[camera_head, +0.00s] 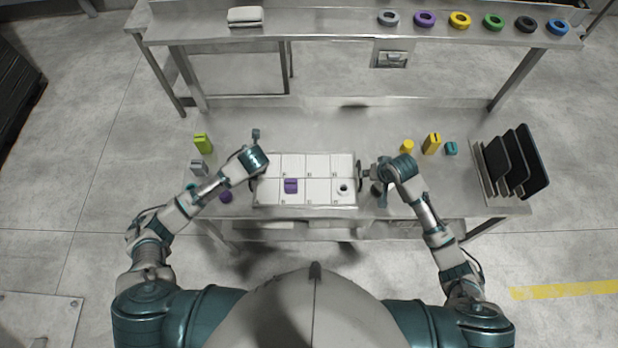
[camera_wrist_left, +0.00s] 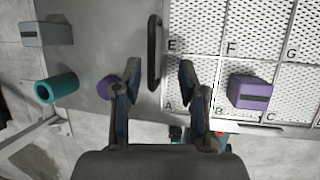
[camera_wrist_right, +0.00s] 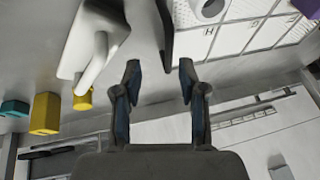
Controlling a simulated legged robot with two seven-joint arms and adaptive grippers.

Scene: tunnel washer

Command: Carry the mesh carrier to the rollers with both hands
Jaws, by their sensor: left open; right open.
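The mesh carrier (camera_head: 318,163) is a white, lettered, perforated tray lying flat on the metal table, with a purple block (camera_head: 291,186) and a white ring (camera_head: 343,188) on it. A dark handle stands at each short side. My left gripper (camera_head: 262,166) is open at the left side; the left handle (camera_wrist_left: 154,52) shows ahead, between its fingertips in the picture. My right gripper (camera_head: 368,176) is open at the right side; the right handle (camera_wrist_right: 166,30) shows ahead between its fingertips. Neither grips a handle. I cannot make out the rollers.
Yellow (camera_head: 432,144) and teal (camera_head: 451,148) pieces stand right, before a rack of black plates (camera_head: 516,162). A raised shelf (camera_head: 320,24) behind holds coloured rings. The table behind the carrier is mostly clear.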

